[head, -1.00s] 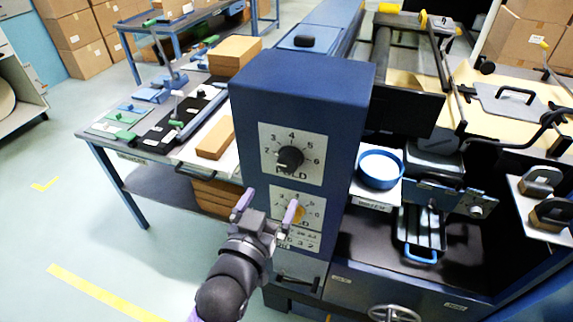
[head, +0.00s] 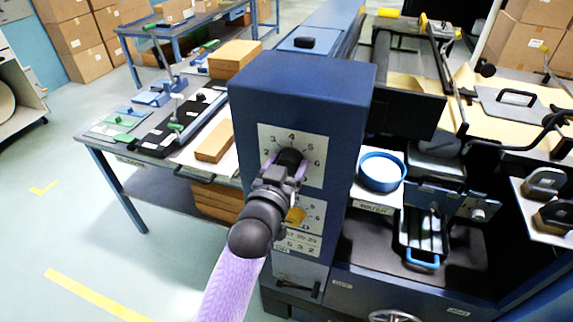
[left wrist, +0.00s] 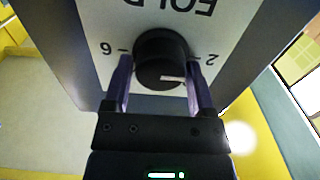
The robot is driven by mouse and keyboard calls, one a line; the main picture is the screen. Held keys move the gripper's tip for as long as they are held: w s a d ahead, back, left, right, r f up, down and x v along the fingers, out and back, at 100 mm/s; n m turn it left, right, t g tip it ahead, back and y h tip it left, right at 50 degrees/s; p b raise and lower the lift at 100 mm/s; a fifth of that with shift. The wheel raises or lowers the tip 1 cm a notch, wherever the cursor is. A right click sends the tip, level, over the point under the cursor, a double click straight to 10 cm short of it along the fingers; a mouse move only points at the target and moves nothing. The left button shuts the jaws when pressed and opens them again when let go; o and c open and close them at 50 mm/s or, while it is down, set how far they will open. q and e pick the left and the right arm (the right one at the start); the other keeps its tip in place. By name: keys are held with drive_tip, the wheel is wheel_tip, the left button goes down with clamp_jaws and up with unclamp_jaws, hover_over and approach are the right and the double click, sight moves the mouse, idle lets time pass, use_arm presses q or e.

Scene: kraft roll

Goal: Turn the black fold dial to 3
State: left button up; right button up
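The black fold dial (head: 290,158) is the upper knob on a white numbered plate on the blue control box, with the word FOLD below it. My left gripper (head: 285,168) is at the dial, its purple fingers on either side of it. In the left wrist view, the fingers (left wrist: 160,85) flank the black dial (left wrist: 160,50) and look in contact with its sides. That view is upside down; the dial's white mark points toward the 2 side. My arm hides the lower part of the plate in the head view. My right gripper is not in view.
A yellow dial (head: 296,215) on a second numbered plate sits just below, partly hidden by my arm. A blue round container (head: 380,184) stands right of the box. A grey table (head: 95,140) with tools and brown blocks is on the left. The floor at left is clear.

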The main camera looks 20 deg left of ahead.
use_arm(q)
drive_tip(key=c, duration=0.7)
drive_tip(key=shift+c, duration=0.2)
drive_tip(key=shift+r, duration=0.1)
drive_tip(key=m+p, duration=0.2)
drive_tip(key=m, duration=0.1)
drive_tip(key=shift+r, duration=0.1)
drive_tip(key=m+p, duration=0.1)
drive_tip(key=m, duration=0.1)
drive_tip(key=shift+d+m, duration=0.1)
drive_tip(key=shift+m, duration=0.3)
drive_tip(key=shift+m+p, duration=0.45)
drive_tip(key=shift+m, duration=0.95)
